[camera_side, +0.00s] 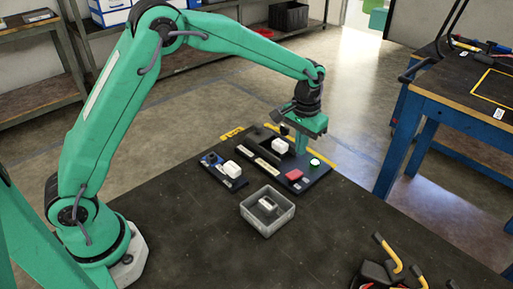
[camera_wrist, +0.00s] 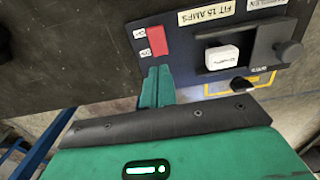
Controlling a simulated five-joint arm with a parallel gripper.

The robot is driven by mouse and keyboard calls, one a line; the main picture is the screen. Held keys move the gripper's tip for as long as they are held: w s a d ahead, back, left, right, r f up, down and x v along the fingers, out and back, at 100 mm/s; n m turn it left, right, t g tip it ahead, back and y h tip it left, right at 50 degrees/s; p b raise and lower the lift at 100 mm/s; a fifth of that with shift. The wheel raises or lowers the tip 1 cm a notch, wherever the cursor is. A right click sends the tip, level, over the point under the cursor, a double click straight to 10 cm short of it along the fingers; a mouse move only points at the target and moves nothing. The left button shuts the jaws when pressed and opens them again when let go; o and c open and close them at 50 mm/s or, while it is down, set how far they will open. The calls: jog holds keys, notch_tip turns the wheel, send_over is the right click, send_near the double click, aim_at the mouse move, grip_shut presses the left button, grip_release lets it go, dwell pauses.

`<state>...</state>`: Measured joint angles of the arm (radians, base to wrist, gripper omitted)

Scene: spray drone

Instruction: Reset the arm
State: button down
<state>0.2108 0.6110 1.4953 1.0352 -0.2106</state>
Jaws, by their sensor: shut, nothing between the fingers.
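My gripper (camera_side: 300,151) is shut and empty, pointing down over the dark panel (camera_side: 322,172) at the far edge of the table. Its green fingers also show in the wrist view (camera_wrist: 157,73), pressed together, their tips beside the panel's red switch (camera_wrist: 157,41). Whether they touch the panel I cannot tell. The red switch (camera_side: 294,174) and a lit green round lamp (camera_side: 314,162) show in the side view. A white block (camera_side: 280,145) sits on the panel, also seen in the wrist view (camera_wrist: 222,57), near a label reading "FIT 15 AMPS" (camera_wrist: 206,13).
A smaller panel with a white block (camera_side: 231,168) stands to the left. A grey open tray (camera_side: 252,219) holds a small item (camera_side: 268,204). Yellow-handled tools (camera_side: 388,252) lie at the front right. A blue-legged bench (camera_side: 430,110) stands apart at right.

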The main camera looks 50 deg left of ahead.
jog(key=s+a+r+t, duration=0.1)
jog(key=s+a+r, duration=0.3)
jog(key=s+r, duration=0.3)
jog(key=s+a+r+t, duration=0.2)
jog(key=s+a+r, duration=0.1)
jog(key=s+r, duration=0.4)
jog(key=s+a+t, duration=0.2)
jog(key=s+a, duration=0.2)
jog(key=s, duration=1.1)
jog(key=shift+r+t, duration=0.3)
jog(key=shift+r, duration=0.05)
dwell(0.3)
